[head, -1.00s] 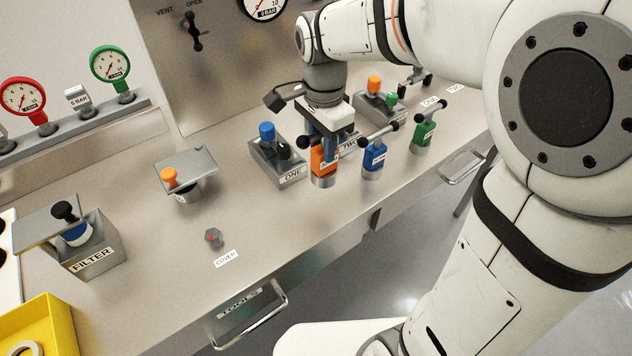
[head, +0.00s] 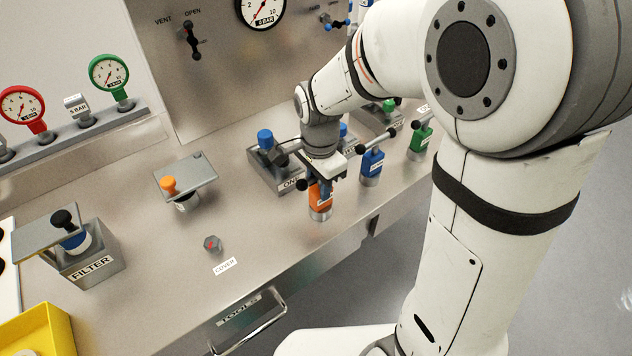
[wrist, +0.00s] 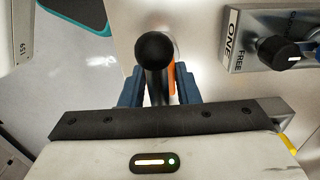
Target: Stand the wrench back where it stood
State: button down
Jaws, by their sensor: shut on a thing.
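The wrench (head: 320,201) has an orange body, a metal lower end and a dark ball-ended cross handle. It is upright near the front edge of the bench (head: 150,290). My gripper (head: 319,183) is shut on it from above. In the wrist view the black ball of the handle (wrist: 155,49) shows between the blue fingers of my gripper (wrist: 157,88), with a strip of orange beside it. I cannot tell whether the wrench's lower end touches the bench.
Similar blue (head: 372,163) and green (head: 420,140) tools stand close to the right. The ONE block (head: 275,178) is just behind left; it also shows in the wrist view (wrist: 236,42).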

jog(key=shift+f, duration=0.2)
jog(key=c, duration=1.1)
grip_release()
jog(key=shift+r, duration=0.1)
notch_tip(320, 180, up, 12)
jog(key=shift+s+r, duration=0.1)
jog(key=shift+r, duration=0.05)
jog(key=s+d+f+n+t, duration=0.1)
jog(key=s+d+n, duration=0.2)
jog(key=s+d, duration=0.1)
jog(key=s+d+f+n+t, duration=0.1)
jog(key=s+d+n, duration=0.3)
jog(key=s+d+f+n+t, duration=0.1)
jog(key=s+d+n, duration=0.3)
jog(key=shift+s+d, duration=0.1)
jog(key=shift+s, duration=0.05)
jog(key=shift+r, duration=0.1)
